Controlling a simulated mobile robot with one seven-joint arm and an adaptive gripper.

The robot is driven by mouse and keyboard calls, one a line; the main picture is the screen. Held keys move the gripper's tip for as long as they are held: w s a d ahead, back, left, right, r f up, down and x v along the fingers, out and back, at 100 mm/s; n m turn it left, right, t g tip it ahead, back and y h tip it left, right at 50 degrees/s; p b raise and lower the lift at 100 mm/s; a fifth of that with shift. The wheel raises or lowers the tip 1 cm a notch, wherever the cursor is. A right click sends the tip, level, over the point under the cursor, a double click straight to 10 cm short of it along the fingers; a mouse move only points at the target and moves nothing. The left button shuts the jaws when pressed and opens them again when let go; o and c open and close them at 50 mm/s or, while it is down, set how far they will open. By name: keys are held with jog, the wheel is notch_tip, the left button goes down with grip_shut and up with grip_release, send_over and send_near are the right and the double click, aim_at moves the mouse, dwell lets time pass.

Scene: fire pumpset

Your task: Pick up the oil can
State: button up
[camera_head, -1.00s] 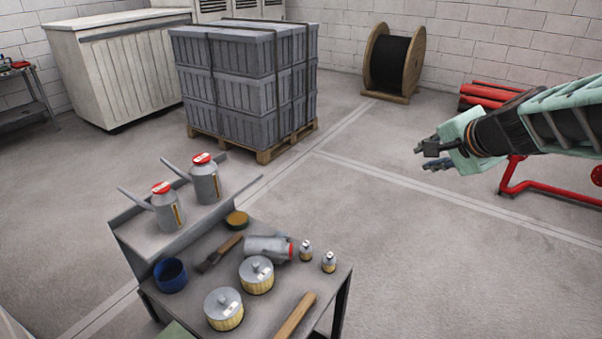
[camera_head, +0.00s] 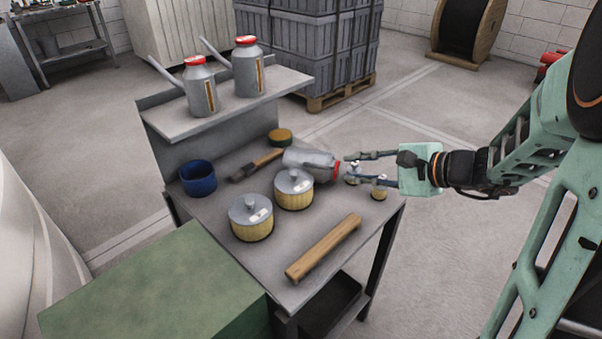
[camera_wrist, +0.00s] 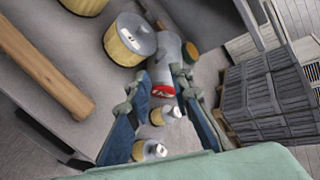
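A grey oil can (camera_head: 308,160) with a red cap lies on its side on the lower worktop, cap toward my gripper. My gripper (camera_head: 347,166) is open, reaching in from the right with its fingertips beside the red cap. In the wrist view, the lying can (camera_wrist: 164,66) shows ahead, between and just beyond the open fingers (camera_wrist: 157,80). Contact cannot be told. Two more grey oil cans with red caps and long spouts stand upright on the raised shelf, one at left (camera_head: 201,91) and one at right (camera_head: 247,72).
Two small bottles, one (camera_head: 378,190) near the worktop's right edge, sit below my fingers. Two round lidded tins (camera_head: 251,219), a wooden bar (camera_head: 324,247), a brush (camera_head: 257,164), a blue cup (camera_head: 198,178) and a yellow-brown round tin (camera_head: 280,137) share the worktop. A green box (camera_head: 150,295) stands front left.

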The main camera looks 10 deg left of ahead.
aim_at(335, 169)
jog(key=shift+w+a+f+y+b, duration=0.15)
jog(key=shift+a+f+y+b, duration=0.15)
jog(key=shift+a+f, duration=0.3)
jog(key=x, duration=0.4)
jog(key=shift+w+a+f+b, duration=0.1)
jog(key=shift+w+a+b, duration=0.15)
jog(key=shift+b, duration=0.15)
jog(key=x, duration=0.3)
jog(key=b+x, duration=0.1)
jog(key=x, duration=0.1)
jog(key=shift+w+a+f, duration=0.1)
jog(key=shift+w+f, duration=0.05)
jog(key=shift+w, duration=0.3)
grip_shut()
